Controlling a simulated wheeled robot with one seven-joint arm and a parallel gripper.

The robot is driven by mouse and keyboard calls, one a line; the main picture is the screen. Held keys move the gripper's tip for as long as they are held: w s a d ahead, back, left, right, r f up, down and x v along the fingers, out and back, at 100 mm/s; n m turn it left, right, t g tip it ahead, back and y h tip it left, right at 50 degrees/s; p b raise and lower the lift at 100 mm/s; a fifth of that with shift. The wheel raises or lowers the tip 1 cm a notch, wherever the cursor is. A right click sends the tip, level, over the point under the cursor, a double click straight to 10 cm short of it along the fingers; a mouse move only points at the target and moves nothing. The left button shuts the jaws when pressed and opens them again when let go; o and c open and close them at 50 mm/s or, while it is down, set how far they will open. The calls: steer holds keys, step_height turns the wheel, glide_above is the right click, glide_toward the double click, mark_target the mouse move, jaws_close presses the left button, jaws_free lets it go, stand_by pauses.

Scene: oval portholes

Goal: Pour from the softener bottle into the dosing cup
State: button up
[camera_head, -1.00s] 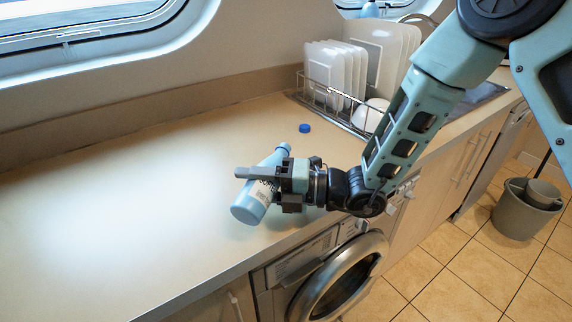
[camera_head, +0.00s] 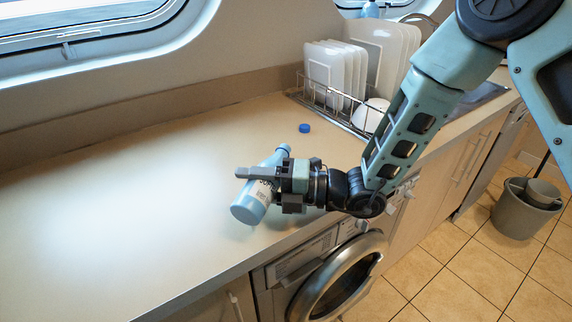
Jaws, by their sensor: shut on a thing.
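No other cup-like thing shows near the bottle.
A wire dish rack (camera_head: 325,98) with white plates and a bowl stands at the back right. The counter (camera_head: 110,210) is clear to the left. Its front edge runs above a washing machine (camera_head: 340,285). A grey bin (camera_head: 522,210) stands on the tiled floor.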

steer(key=shift+n+b, duration=0.4)
steer(key=shift+b, duration=0.15)
steer(key=shift+r+n+b, duration=0.1)
steer(key=shift+n+b, duration=0.3)
steer(key=shift+b, duration=0.05)
steer(key=shift+w+f+n+h, duration=0.2)
steer(key=shift+n+h, duration=0.3)
steer(key=shift+w+d+r+n+t+h+b, duration=0.15)
steer(key=shift+w+d+r+n+t+h, duration=0.15)
steer(key=shift+n, duration=0.45)
steer(key=shift+w+d+r+n+t+h+b, duration=0.1)
steer(key=shift+w+n+h+b, duration=0.1)
steer(key=shift+w+n, duration=0.4)
steer(key=shift+w+d+n+t+h+b, duration=0.1)
steer(key=shift+w+n+t+h+b, duration=0.15)
steer(key=shift+n+b, duration=0.7)
steer(key=n+t+h+b, duration=0.1)
steer(key=n+b, duration=0.1)
steer(key=b, duration=0.2)
steer(key=shift+s+r+n, duration=0.1)
steer(key=shift+n, duration=0.2)
steer(key=n+t+h+b, duration=0.1)
steer(key=n+b, duration=0.1)
steer(key=b, duration=0.5)
steer(key=shift+n, duration=0.4)
